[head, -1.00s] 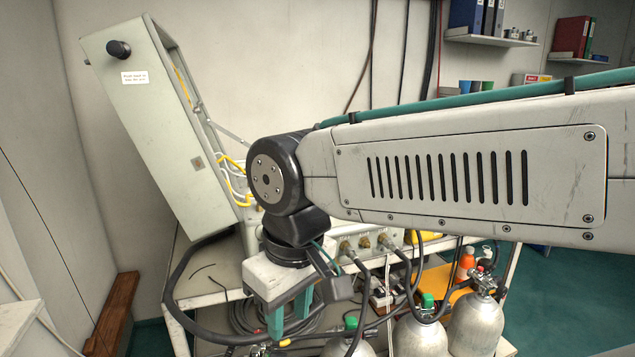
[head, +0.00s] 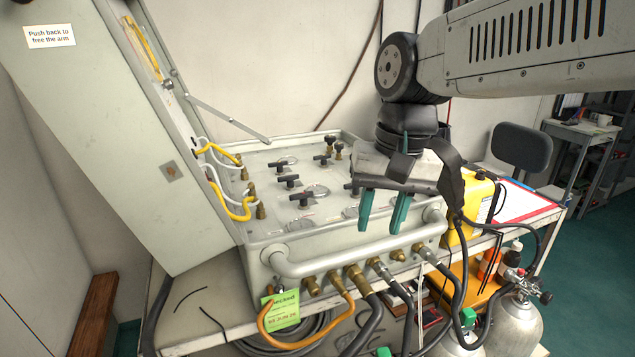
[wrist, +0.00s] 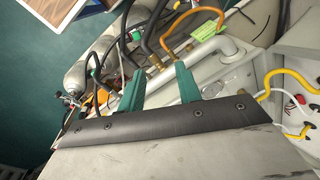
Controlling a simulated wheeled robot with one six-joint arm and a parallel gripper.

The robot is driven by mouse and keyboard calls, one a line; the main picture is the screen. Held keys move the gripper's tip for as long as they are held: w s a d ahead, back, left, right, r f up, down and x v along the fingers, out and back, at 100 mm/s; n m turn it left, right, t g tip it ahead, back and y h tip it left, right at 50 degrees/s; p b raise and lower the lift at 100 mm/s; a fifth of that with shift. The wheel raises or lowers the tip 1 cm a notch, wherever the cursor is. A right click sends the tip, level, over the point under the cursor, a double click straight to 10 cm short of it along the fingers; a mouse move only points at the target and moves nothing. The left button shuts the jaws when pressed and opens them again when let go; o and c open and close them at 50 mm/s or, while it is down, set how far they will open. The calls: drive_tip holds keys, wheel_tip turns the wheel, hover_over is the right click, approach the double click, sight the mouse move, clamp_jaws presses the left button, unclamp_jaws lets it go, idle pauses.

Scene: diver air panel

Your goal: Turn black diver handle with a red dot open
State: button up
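The grey air panel (head: 270,222) lies in an open case in the head view. Several black T-shaped handles stand on it: one at the back left (head: 279,163), one in the middle left (head: 289,180) and one nearer the front (head: 302,200). Another black handle (head: 322,159) stands farther back, and one (head: 352,186) is partly hidden by my gripper. I cannot make out a red dot on any handle. My gripper (head: 380,222) points down above the panel's front right, its teal fingers apart and empty. In the wrist view the fingers (wrist: 157,75) are also apart.
A thick grey rail (head: 345,258) runs along the panel's front, above hoses and brass fittings. The raised lid (head: 110,130) stands at the left with a strut. A yellow case (head: 470,208) is at the right. Silver cylinders (head: 515,325) stand below at the front right.

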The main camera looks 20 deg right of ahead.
drive_tip(key=w+r+m+y, duration=0.15)
drive_tip(key=w+m, duration=0.45)
drive_tip(key=w, duration=0.8)
drive_tip(key=m+y, duration=0.2)
drive_tip(key=m, duration=0.5)
approach(306, 193)
drive_tip(key=shift+g, duration=0.4)
drive_tip(key=x, duration=0.5)
drive_tip(key=w+x, duration=0.1)
drive_tip(key=x, duration=0.1)
drive_tip(key=shift+a+f, duration=0.2)
drive_tip(key=shift+f, duration=0.15)
clamp_jaws()
